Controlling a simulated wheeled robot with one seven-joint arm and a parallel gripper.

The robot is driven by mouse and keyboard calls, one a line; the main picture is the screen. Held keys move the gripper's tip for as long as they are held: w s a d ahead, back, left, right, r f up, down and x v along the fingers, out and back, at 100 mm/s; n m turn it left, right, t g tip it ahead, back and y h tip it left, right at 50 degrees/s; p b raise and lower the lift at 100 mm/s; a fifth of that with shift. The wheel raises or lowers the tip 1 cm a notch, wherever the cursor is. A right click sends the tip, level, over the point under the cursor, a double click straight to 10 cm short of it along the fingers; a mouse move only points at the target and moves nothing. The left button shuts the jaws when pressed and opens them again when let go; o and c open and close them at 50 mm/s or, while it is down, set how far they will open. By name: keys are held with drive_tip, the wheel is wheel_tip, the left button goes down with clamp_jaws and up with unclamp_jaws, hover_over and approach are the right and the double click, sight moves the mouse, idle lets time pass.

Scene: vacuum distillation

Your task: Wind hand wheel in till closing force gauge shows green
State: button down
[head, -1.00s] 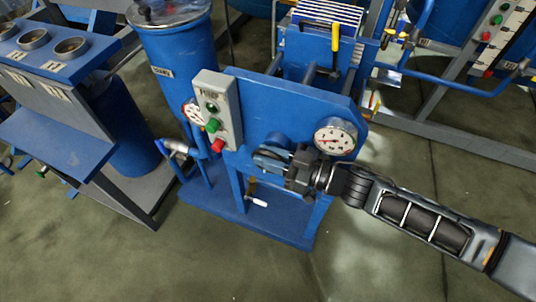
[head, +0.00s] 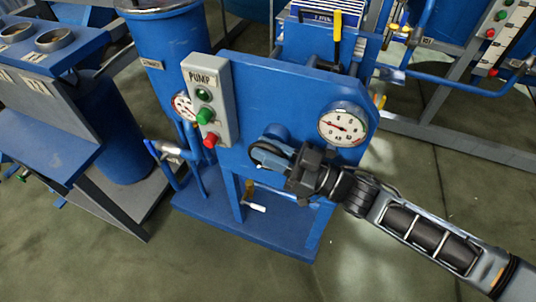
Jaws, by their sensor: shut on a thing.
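The hand wheel (head: 268,153) is a dark ring on the front of the blue press end plate (head: 275,95). My gripper (head: 287,165) comes from the right and is shut on the wheel's rim; the fingers and arm hide part of the wheel. A round white gauge (head: 343,124) with red markings sits to the upper right of the wheel on the same plate.
A grey pump box (head: 208,100) with green and red buttons stands left of the plate. A smaller gauge (head: 184,107) and a blue tank (head: 172,50) are behind it. A white-handled crank (head: 256,207) sticks out below. Open floor lies in front.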

drive_tip(key=c, duration=1.1)
unclamp_jaws()
drive_tip(key=shift+v, duration=3.9)
